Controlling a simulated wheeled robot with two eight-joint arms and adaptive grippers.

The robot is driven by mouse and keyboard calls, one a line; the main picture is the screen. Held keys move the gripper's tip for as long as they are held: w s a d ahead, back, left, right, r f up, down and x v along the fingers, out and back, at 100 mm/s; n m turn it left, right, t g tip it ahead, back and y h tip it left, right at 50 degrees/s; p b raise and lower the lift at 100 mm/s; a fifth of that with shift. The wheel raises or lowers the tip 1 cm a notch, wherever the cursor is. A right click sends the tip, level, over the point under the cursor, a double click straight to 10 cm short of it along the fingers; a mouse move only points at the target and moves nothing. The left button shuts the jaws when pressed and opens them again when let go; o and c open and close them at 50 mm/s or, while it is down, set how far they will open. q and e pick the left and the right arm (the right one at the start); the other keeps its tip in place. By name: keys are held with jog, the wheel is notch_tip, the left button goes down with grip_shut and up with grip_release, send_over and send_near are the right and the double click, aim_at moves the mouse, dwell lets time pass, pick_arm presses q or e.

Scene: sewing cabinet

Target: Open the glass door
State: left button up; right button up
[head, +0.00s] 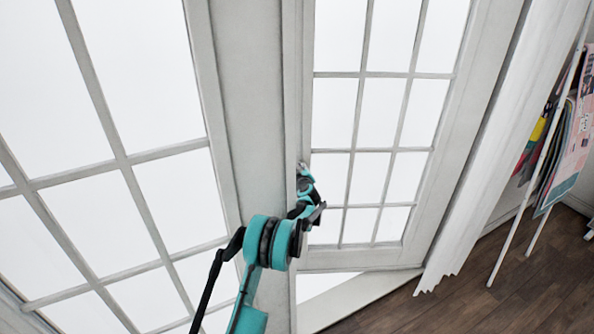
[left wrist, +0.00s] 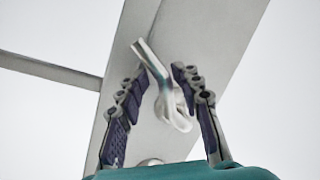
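The glass door (head: 377,123), white-framed with several panes, stands right of centre in the head view. Its bottom edge is at an angle to the threshold, with a bright wedge between them, so it appears ajar. My left gripper (head: 306,185) is at the door's left edge, at handle height. In the left wrist view, the silver lever handle (left wrist: 153,62) sits on the grey door stile (left wrist: 195,45). My left gripper (left wrist: 158,78) is open, with its dark fingers on either side of the handle. Contact cannot be told. My right gripper is not in view.
A large paned window or door panel (head: 110,140) fills the left. A white curtain (head: 500,150) hangs right of the door. A rack with colourful items (head: 570,140) stands at far right. The wooden floor (head: 455,298) is clear at lower right.

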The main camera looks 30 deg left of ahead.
pick_arm(q)
jog(key=shift+s, duration=0.1)
jog(key=v, duration=1.1)
jog(key=shift+s+d, duration=0.25)
jog(key=shift+s, duration=0.1)
jog(key=shift+r, duration=0.1)
